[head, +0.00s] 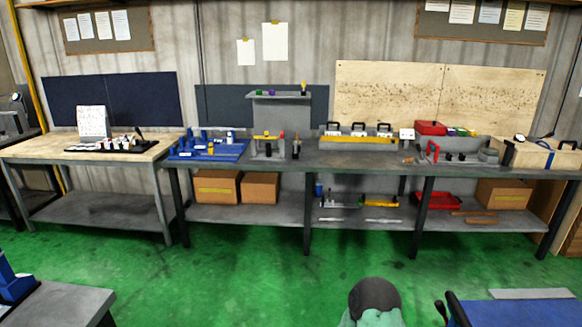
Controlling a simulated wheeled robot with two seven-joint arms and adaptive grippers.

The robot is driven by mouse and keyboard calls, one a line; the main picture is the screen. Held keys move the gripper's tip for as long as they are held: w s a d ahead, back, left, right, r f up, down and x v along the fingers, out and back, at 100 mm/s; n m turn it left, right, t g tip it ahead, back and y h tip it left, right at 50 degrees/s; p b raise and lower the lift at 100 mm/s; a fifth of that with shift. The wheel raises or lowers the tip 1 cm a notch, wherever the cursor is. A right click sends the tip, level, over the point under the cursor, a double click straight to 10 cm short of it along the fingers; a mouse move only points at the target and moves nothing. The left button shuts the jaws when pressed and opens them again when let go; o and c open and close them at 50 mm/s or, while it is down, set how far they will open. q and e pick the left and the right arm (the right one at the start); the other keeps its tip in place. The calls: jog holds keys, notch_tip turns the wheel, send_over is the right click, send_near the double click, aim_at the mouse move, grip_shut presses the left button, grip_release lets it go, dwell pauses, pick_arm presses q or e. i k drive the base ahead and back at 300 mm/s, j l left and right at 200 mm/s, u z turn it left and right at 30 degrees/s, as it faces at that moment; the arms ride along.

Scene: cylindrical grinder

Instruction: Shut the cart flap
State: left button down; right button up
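No cart flap can be made out for certain in the head view. At the bottom right edge a blue flat top (515,314) shows in part, with a black curved bar (457,310) at its left end and a grey strip (532,294) along its far side. I cannot tell whether this is the cart. Neither of my grippers is in view.
A long grey workbench (352,160) with tools and bins stands along the far wall, beside a wood-topped bench (90,151). A grey table corner (65,305) is at lower left. A dark rounded object (375,298) stands at bottom centre. Green floor (240,270) between is clear.

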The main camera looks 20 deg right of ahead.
aim_at(517, 293)
jog(key=i+l+z, duration=0.2)
jog(key=i+z, duration=0.25)
jog(key=i, duration=0.5)
jog(key=i+j+z, duration=0.15)
jog(key=i+z, duration=0.35)
jog(key=i, duration=0.5)
jog(key=i+l+z, duration=0.15)
jog(key=i+z, duration=0.55)
jog(key=z, duration=0.2)
jog(key=i+j+z, duration=0.1)
jog(key=i+z, duration=0.35)
jog(key=i+j+z, duration=0.2)
jog(key=z, duration=0.25)
